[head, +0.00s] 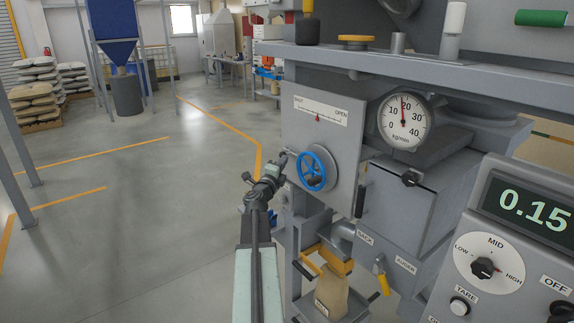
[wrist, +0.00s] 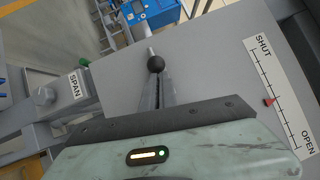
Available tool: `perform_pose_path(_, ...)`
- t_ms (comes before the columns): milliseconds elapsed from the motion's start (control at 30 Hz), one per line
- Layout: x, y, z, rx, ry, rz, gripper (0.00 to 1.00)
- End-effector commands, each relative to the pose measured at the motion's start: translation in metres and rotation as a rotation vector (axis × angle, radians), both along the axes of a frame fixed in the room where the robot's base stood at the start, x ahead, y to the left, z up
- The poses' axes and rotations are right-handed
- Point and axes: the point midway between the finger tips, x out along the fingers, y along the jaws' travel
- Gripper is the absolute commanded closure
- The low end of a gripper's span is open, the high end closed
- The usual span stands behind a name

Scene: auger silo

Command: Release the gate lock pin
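A pin with a black ball knob (wrist: 155,64) and a thin silver shaft, which looks like the gate lock pin, shows in the wrist view against the grey gate housing (wrist: 215,85). My gripper (wrist: 156,76) has its two fingers close together right at the knob. I cannot tell whether they are clamped on it or only beside it. In the head view my gripper (head: 280,162) is at the left edge of the gate housing (head: 335,135), left of the blue handwheel (head: 317,170). The knob is too small to tell apart there.
The SHUT–OPEN scale (head: 320,110) has its red pointer near the middle. A dial gauge (head: 403,122) and a control panel (head: 500,250) reading 0.15 stand to the right. A brown sack (head: 331,291) sits below the spout. Open floor (head: 150,220) lies to the left.

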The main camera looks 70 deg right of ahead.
Motion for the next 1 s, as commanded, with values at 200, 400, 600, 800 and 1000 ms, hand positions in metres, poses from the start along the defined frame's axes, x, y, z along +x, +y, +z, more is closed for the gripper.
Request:
perform_pose_path(200, 0.003, 0.000, 0.001, 0.000, 0.004, 0.008, 1.00)
perform_pose_path(400, 0.003, 0.009, -0.001, 0.001, 0.004, 0.009, 1.00)
perform_pose_path(600, 0.003, 0.043, -0.006, -0.001, 0.003, 0.011, 1.00)
perform_pose_path(800, 0.000, 0.086, -0.011, -0.001, 0.001, 0.008, 1.00)
perform_pose_path(1000, 0.000, 0.103, -0.012, -0.002, 0.001, 0.005, 1.00)
